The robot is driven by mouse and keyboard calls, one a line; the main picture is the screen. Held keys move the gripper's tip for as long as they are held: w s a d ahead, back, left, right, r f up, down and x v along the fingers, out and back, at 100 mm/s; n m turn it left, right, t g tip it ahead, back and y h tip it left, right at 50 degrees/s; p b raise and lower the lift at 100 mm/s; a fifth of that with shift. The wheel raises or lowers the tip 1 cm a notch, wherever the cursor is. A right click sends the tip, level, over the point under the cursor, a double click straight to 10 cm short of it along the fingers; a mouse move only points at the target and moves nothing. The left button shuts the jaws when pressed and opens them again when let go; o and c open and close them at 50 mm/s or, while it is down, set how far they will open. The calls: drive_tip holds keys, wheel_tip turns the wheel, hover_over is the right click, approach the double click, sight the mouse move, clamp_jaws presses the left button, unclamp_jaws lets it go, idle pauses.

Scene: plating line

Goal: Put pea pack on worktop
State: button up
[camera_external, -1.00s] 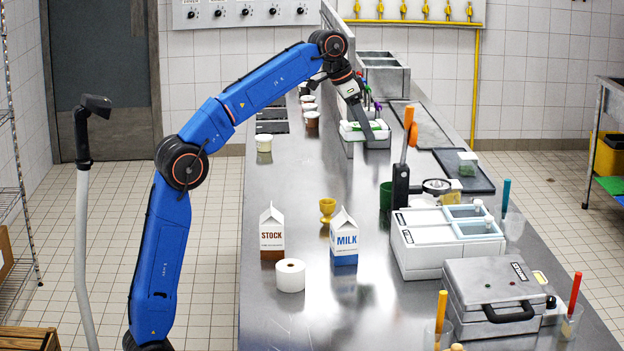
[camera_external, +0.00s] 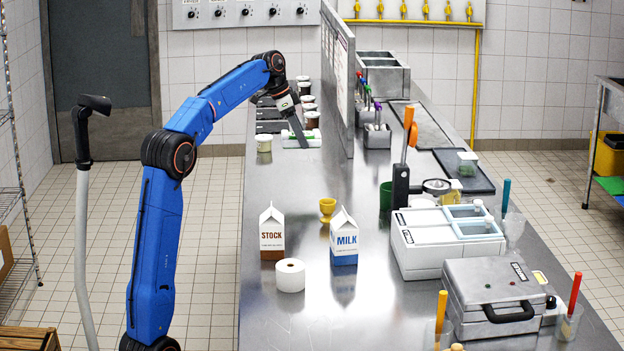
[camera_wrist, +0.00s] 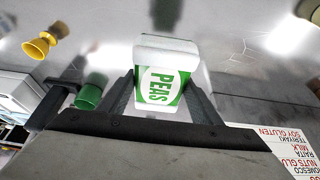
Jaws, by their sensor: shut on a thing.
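The pea pack (camera_wrist: 160,76) is a white and green carton with "PEAS" on its side. In the wrist view it sits between the two fingers of my gripper (camera_wrist: 160,98), which is shut on it. In the external view, the pack (camera_external: 312,139) is low over the steel worktop (camera_external: 275,175), left of the upright panel. My gripper (camera_external: 301,138) hides part of it there. I cannot tell whether the pack touches the worktop.
An upright panel (camera_external: 337,75) stands just right of my gripper. Lidded cups (camera_external: 311,119), dark plates (camera_external: 271,127) and a cream cup (camera_external: 264,143) are close by. Stock (camera_external: 272,233) and milk (camera_external: 343,240) cartons stand nearer the front.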

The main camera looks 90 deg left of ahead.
hover_over(288, 176)
drive_tip(key=s, duration=0.2)
wheel_tip(288, 176, down, 2)
drive_tip(key=shift+w+f, duration=0.2)
drive_tip(key=shift+f, duration=4.85)
drive_tip(key=o, duration=1.3)
drive_tip(key=shift+f, duration=0.15)
drive_tip(key=v, duration=1.2)
